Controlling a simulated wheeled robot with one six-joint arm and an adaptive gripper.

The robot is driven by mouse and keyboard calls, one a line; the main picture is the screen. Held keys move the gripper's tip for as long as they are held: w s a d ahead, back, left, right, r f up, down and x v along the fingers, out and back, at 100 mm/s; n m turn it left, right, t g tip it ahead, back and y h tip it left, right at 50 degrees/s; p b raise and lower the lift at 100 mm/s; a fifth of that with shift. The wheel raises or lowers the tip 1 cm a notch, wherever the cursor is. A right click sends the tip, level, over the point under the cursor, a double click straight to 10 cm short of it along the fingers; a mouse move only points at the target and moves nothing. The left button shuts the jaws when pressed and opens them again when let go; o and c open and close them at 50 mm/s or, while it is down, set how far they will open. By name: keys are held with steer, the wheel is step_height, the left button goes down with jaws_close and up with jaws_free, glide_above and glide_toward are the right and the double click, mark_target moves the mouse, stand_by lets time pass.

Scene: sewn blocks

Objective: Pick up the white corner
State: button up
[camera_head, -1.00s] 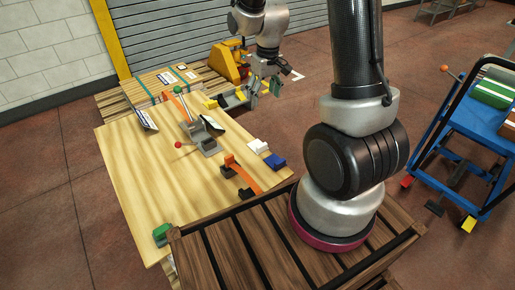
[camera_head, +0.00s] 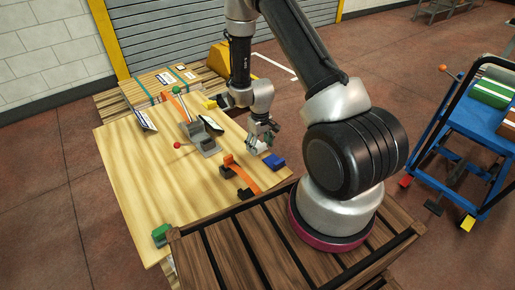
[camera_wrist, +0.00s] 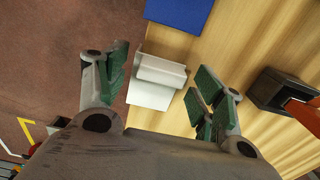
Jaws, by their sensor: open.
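The white corner (camera_wrist: 158,80) is an L-shaped white block near the table's edge. In the wrist view it lies between the two green-padded fingers of my gripper (camera_wrist: 165,90). The gripper is open, and gaps show between the block and the fingers on both sides. In the head view my gripper (camera_head: 260,138) is low over the right edge of the table, and it mostly hides the white corner there.
A blue block (camera_head: 274,161) lies close beside the white corner, and it also shows in the wrist view (camera_wrist: 180,12). An orange strip with dark blocks (camera_head: 240,176) lies nearer. A grey fixture (camera_head: 205,143) stands to the left. The wooden table (camera_head: 150,190) is clear at left.

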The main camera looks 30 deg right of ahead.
steer(key=shift+f, duration=0.25)
steer(key=c, duration=1.1)
